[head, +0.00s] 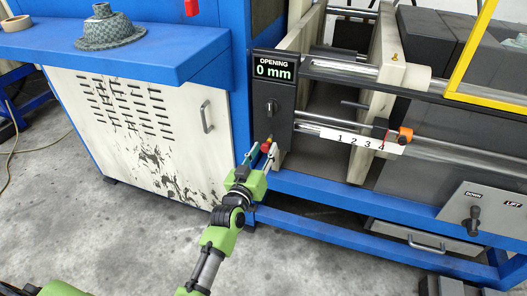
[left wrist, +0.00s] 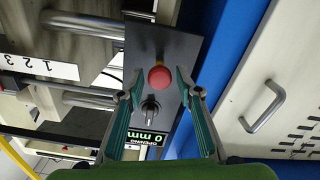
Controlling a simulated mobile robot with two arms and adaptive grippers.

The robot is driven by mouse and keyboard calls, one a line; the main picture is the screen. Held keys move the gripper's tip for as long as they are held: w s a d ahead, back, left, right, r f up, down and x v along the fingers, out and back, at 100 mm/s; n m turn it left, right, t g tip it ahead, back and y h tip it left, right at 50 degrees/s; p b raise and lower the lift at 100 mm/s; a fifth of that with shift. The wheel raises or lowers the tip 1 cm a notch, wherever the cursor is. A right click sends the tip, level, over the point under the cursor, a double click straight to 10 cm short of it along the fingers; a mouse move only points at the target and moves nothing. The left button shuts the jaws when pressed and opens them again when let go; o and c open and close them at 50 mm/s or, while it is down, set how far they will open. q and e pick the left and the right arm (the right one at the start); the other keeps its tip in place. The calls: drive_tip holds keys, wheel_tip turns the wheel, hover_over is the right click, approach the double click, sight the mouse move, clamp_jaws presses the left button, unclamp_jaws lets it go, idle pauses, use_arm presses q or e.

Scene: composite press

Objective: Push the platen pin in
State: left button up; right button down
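An orange-headed piece (head: 405,135), which may be the platen pin, sits at the right end of the white scale marked 1 2 3 4 (head: 362,141). A thin dark rod (head: 355,105) sticks out above the scale; I cannot tell if it is the pin instead. My left gripper (head: 262,155) is open and empty, at the foot of the black control panel (head: 283,97). In the left wrist view its open fingers (left wrist: 160,88) appear on either side of a red button (left wrist: 161,77); contact cannot be told. My right gripper is not in view.
The display (head: 274,69) reads OPENING 0 mm, with a black selector knob (head: 271,107) below. A white cabinet (head: 150,130) stands left of the panel. A DOWN/LIFT lever panel (head: 482,208) and a yellow frame (head: 470,55) are at right.

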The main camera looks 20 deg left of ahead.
sight(264, 150)
use_arm(q)
clamp_jaws()
drive_tip(key=shift+w, duration=1.8)
drive_tip(key=shift+o, duration=2.2)
unclamp_jaws()
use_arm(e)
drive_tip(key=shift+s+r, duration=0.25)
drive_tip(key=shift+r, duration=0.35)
use_arm(q)
drive_tip(key=shift+s, duration=0.1)
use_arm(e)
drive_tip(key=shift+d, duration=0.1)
